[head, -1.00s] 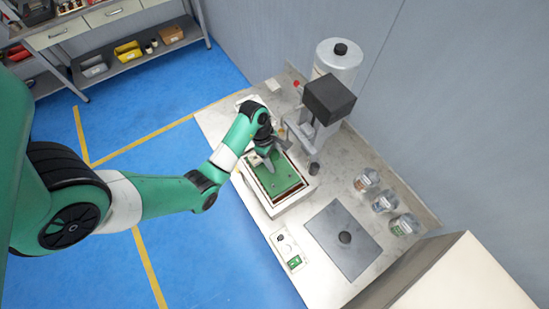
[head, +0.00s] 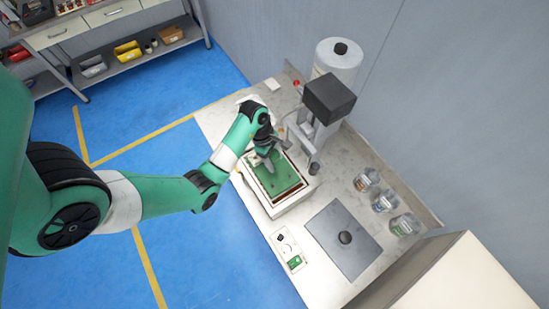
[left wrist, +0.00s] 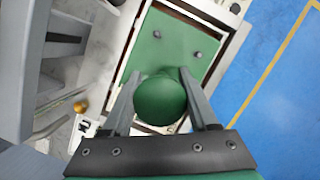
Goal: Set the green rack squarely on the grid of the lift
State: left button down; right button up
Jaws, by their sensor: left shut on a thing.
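The green rack (head: 286,181) is a flat green plate with small pegs. It lies in or just above the dark-edged opening of the white lift (head: 291,203); whether it rests fully on the grid cannot be told. In the left wrist view the rack (left wrist: 167,45) fills the middle, with two pegs and a round green knob (left wrist: 160,100). My left gripper (head: 266,161) points down at the rack's far end. In the wrist view its fingers (left wrist: 160,90) are shut on the knob, one on each side. The grid is hidden under the rack. My right gripper is not in view.
A grey machine with a dark block (head: 329,97) stands close behind the lift. A dark grey plate (head: 345,260) with a black knob, a small control panel (head: 288,248) and several glass jars (head: 384,201) are on the bench to the right. Blue floor is free at left.

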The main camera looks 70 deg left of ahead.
pick_arm(q)
jog(key=shift+f+b, duration=0.7)
jog(key=shift+f, duration=0.1)
jog(key=shift+c, duration=0.4)
grip_release()
jog(key=shift+r, duration=0.1)
jog(key=p+v, duration=0.1)
jog(key=v, duration=0.2)
jog(key=shift+r, duration=0.25)
jog(key=p+v, duration=0.6)
jog(key=v, duration=0.1)
jog(key=shift+d+r+p, duration=0.1)
jog(key=shift+r+p, duration=0.05)
jog(key=shift+p, duration=0.2)
jog(key=shift+s+r+p, duration=0.15)
jog(key=shift+r+p, duration=0.25)
jog(key=shift+p, duration=0.05)
